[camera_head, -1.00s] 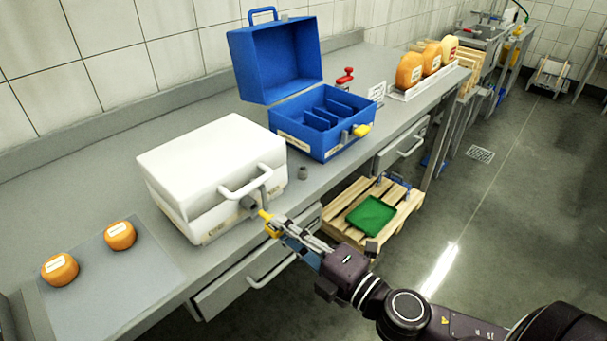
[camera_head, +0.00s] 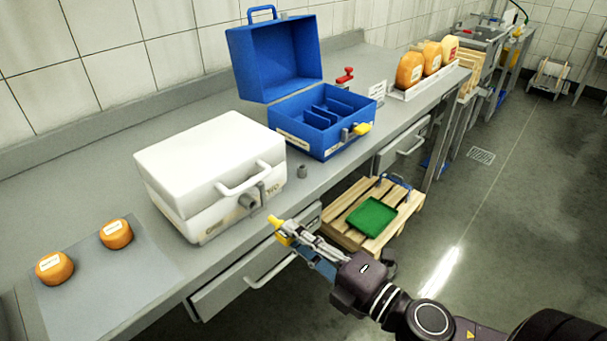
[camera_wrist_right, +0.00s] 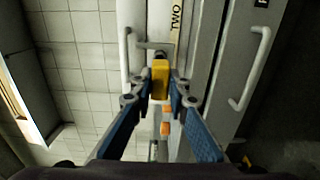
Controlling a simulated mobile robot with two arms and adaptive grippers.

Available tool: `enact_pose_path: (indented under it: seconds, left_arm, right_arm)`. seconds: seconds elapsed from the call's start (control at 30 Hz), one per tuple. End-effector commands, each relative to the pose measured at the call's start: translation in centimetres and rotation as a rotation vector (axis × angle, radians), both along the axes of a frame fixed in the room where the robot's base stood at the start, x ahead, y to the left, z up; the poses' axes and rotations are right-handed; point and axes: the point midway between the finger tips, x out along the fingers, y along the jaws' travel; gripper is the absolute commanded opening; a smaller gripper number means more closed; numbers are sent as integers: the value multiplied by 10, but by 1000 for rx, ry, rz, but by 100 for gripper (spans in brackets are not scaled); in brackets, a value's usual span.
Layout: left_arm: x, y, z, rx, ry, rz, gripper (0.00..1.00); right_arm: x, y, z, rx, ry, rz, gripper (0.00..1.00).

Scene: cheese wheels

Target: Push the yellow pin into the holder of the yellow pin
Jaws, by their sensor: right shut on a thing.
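My right gripper (camera_head: 284,234) is shut on a yellow pin (camera_head: 273,220) and holds it in front of the white case (camera_head: 215,165), below and to the right of its front fitting. In the right wrist view the yellow pin (camera_wrist_right: 160,80) sits between the fingertips (camera_wrist_right: 160,93). A grey round fitting (camera_head: 247,201) shows on the case front below the handle; I cannot tell for sure that it is the pin's holder. The pin looks apart from it in the head view. My left gripper is not in view.
An open blue case (camera_head: 323,118) with another yellow piece (camera_head: 362,129) at its front stands behind. Orange cheeses (camera_head: 115,233) lie at the left. A pallet (camera_head: 337,235) with a green tray (camera_head: 370,217) is on the floor.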

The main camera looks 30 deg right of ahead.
Motion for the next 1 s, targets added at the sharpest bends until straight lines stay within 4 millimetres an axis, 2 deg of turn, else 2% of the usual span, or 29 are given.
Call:
enact_pose_path:
  seconds: [0.4,0.53,0.67,1.0]
  left_arm:
    - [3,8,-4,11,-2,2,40]
    - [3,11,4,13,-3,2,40]
    - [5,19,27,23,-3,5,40]
    - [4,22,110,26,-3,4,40]
  right_arm:
    - [-6,-2,0,-1,-1,1,0]
    - [-6,-2,8,-1,-1,1,0]
    - [-6,-2,31,-1,-1,1,0]
    - [-31,-5,82,-1,21,-157,0]
